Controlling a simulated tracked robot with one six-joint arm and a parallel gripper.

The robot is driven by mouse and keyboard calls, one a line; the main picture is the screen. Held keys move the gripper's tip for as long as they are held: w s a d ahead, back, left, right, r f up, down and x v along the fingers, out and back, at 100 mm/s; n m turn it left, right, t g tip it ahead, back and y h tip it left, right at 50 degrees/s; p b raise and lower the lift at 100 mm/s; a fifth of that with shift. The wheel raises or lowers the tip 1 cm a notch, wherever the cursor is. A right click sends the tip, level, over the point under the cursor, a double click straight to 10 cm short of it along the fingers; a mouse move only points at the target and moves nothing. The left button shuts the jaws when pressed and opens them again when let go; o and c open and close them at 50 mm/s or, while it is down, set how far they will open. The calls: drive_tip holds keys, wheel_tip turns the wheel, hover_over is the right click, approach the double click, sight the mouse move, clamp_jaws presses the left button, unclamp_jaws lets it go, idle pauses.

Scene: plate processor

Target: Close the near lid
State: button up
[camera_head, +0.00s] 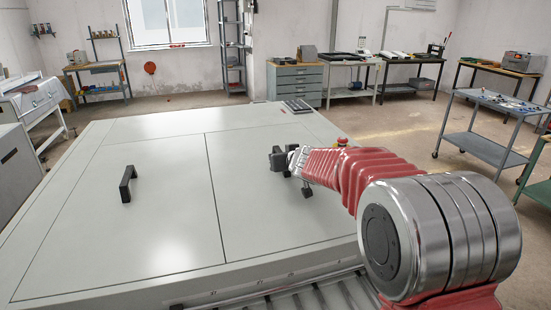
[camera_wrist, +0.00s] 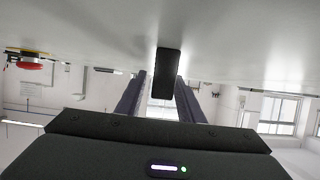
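The plate processor (camera_head: 150,245) is a large pale grey machine with a flat top. Seams split the top into panels. The left panel (camera_head: 75,220) carries a black handle (camera_head: 127,184). The right panel (camera_head: 255,225) lies under my arm. Both panels look flat and level with the top; I cannot tell which is the near lid. My gripper (camera_head: 279,160) is low over the right panel. In the wrist view its two dark fingers (camera_wrist: 160,82) are apart, with a black handle (camera_wrist: 168,72) between them in the picture. Contact with the handle cannot be made out.
A red emergency button (camera_head: 342,142) sits at the machine's right edge and also shows in the wrist view (camera_wrist: 30,65). A keypad (camera_head: 296,106) is at the far right corner. A blue-grey trolley (camera_head: 480,148) stands on the right. Open floor (camera_head: 405,135) lies between.

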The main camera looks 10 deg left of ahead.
drive_tip(key=shift+v, duration=6.8)
drive_tip(key=shift+f, duration=0.15)
drive_tip(key=shift+d, duration=0.25)
drive_tip(key=s+d+m+h, duration=0.1)
drive_tip(key=s+d+h, duration=0.1)
drive_tip(key=s+d, duration=0.3)
drive_tip(key=s+d+m+h, duration=0.2)
drive_tip(key=s+d, duration=0.3)
drive_tip(key=d, duration=0.2)
drive_tip(key=s+d+r+m+g+h, duration=0.1)
drive_tip(key=s+d+h, duration=0.2)
drive_tip(key=s+d, duration=0.2)
drive_tip(key=shift+d+m, duration=0.3)
drive_tip(key=shift+d, duration=0.7)
drive_tip(key=s+f+g, duration=0.2)
drive_tip(key=s+f, duration=0.2)
drive_tip(key=s, duration=0.7)
drive_tip(key=s+f+g+y, duration=0.1)
drive_tip(key=s+f+g, duration=0.2)
drive_tip(key=s, duration=0.8)
wheel_tip(320, 180, down, 2)
drive_tip(key=shift+s+d+f+g, duration=0.15)
drive_tip(key=shift+s+d+g, duration=0.15)
drive_tip(key=shift+s+d, duration=0.1)
drive_tip(key=shift+d, duration=0.1)
